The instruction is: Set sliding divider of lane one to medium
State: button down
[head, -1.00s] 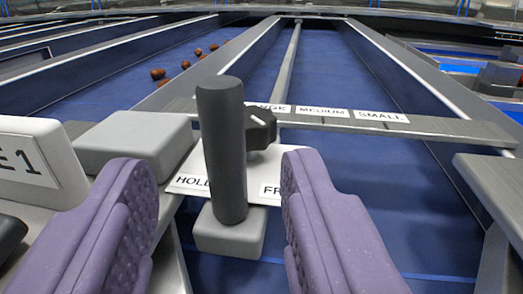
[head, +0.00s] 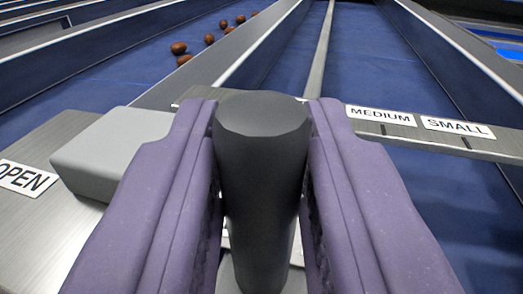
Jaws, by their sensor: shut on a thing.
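My gripper (head: 262,125) has its two purple fingers shut on a dark grey upright handle (head: 262,150), one finger on each side. The handle stands at the near end of the lane. A thin grey divider rail (head: 322,55) runs away down the blue lane behind it. A cross bar carries a MEDIUM label (head: 381,115) and, further right, a SMALL label (head: 457,127). The handle is left of the MEDIUM label in the picture. The rest of the scale, the dark knob and the HOLD plate are hidden behind my fingers and the handle.
A light grey block (head: 110,150) sits left of my gripper, with an OPEN label (head: 26,178) beyond it. Several brown dates (head: 209,39) lie on the blue belt at upper left. Metal lane walls (head: 455,45) flank the lane.

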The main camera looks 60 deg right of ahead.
jog(key=s+d+b, duration=0.1)
jog(key=s+d, duration=0.1)
jog(key=s, duration=0.3)
jog(key=shift+s+b, duration=0.3)
jog(key=shift+s, duration=0.05)
jog(key=c, duration=1)
grip_release()
jog(key=shift+a, duration=0.1)
jog(key=p+v, duration=0.2)
jog(key=v, duration=0.4)
jog(key=shift+s+a+r, duration=0.1)
jog(key=shift+s+a, duration=0.1)
jog(key=shift+a, duration=0.05)
jog(key=shift+s+a, duration=0.35)
jog(key=shift+a, duration=0.05)
